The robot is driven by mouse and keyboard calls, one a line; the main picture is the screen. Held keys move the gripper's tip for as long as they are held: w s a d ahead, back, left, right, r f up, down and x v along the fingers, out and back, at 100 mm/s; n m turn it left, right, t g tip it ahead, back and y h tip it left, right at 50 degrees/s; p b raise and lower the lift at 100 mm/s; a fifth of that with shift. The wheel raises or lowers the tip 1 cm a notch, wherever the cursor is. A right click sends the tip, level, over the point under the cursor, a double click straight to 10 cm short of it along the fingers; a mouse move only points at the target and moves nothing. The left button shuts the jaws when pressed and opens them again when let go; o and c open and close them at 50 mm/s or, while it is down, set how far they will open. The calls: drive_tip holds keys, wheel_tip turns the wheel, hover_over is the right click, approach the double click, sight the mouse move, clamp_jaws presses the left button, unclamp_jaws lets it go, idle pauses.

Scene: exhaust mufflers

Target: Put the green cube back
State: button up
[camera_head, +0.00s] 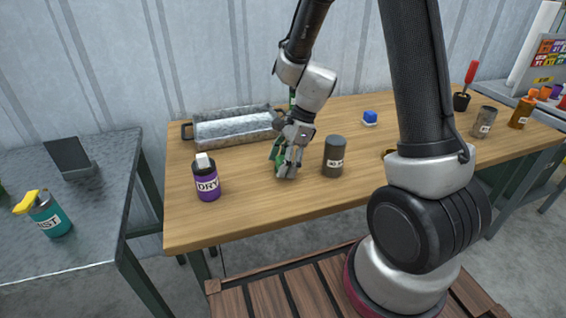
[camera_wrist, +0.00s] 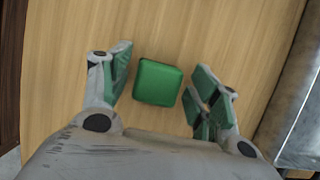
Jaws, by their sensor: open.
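The green cube (camera_wrist: 158,82) rests on the wooden table in the wrist view. It lies between the two spread fingers of my gripper (camera_wrist: 163,75), nearer the right finger. A small gap shows on the left; on the right the finger is close, and I cannot tell whether it touches. In the head view my gripper (camera_head: 285,165) points down low over the table, between the purple bottle and the dark can. Green shows at its fingers there, but I cannot tell cube from finger pads.
A metal tray (camera_head: 235,130) stands behind my gripper. A purple DRY bottle (camera_head: 207,182) is to the left, a dark can (camera_head: 334,158) to the right. A grey metal object (camera_wrist: 298,120) edges the wrist view's right side. The table front is clear.

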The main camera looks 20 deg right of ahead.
drive_tip(key=v, duration=1.1)
drive_tip(key=s+d+r+n+t+h, duration=0.2)
drive_tip(key=s+d+r+n, duration=0.3)
drive_tip(key=s+n, duration=0.4)
drive_tip(key=s+d+r+n+t+h, duration=0.2)
drive_tip(key=s+d+r+n, duration=0.3)
drive_tip(key=s+r+n, duration=0.3)
drive_tip(key=shift+s+d+n, duration=0.4)
drive_tip(key=shift+s+n, duration=0.1)
drive_tip(key=shift+s, duration=0.5)
drive_tip(key=shift+r, duration=0.1)
